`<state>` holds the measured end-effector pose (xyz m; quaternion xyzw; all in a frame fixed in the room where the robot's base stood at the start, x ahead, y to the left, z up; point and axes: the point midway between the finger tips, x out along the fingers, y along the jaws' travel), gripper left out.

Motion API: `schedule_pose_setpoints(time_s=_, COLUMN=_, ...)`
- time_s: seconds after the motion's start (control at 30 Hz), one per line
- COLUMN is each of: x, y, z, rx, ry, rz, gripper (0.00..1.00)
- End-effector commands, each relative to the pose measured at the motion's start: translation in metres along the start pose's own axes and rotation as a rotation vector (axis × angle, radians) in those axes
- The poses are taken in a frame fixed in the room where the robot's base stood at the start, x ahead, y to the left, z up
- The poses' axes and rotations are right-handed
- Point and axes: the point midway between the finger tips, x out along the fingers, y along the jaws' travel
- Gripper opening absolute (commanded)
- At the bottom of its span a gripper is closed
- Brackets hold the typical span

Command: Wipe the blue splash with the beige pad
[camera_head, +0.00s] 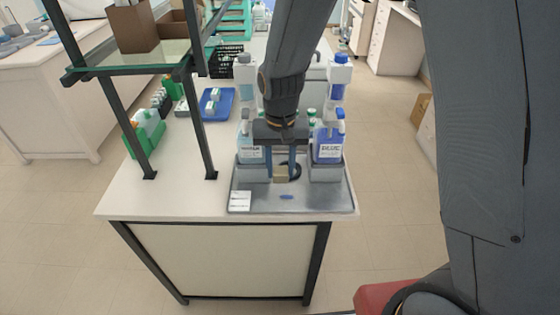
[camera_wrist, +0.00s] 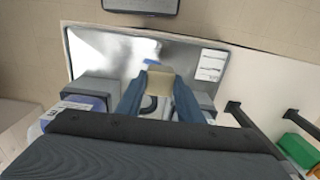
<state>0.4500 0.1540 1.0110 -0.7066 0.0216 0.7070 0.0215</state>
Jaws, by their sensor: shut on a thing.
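The beige pad (camera_head: 281,173) is held between the fingertips of my gripper (camera_head: 281,168), which is shut on it. The pad (camera_wrist: 157,84) also shows between the two blue-grey fingers in the wrist view. It appears a little above the metal tray (camera_head: 330,200), though the gap is hard to judge. The blue splash (camera_head: 287,197) is a small blue streak on the tray, in front of the pad and apart from it in the head view. In the wrist view the splash (camera_wrist: 154,63) shows just beyond the pad, partly hidden by it.
Bottles in grey holders stand on both sides of my gripper, one with a pale blue label (camera_head: 250,152) and one dark blue (camera_head: 328,148). A dark round opening (camera_head: 294,170) lies behind the pad. A white label card (camera_head: 240,200) lies at the tray's left.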

Motion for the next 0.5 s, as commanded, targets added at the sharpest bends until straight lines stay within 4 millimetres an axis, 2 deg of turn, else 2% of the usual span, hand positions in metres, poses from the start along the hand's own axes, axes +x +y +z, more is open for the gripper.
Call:
schedule_pose_setpoints(time_s=0.17, x=0.009, y=0.000, z=0.000, rx=0.000, ry=-0.001, rz=0.000, gripper=0.12)
schedule_pose_setpoints(time_s=0.5, x=0.039, y=0.000, z=-0.001, rx=0.001, ry=-0.001, rz=0.000, gripper=0.12)
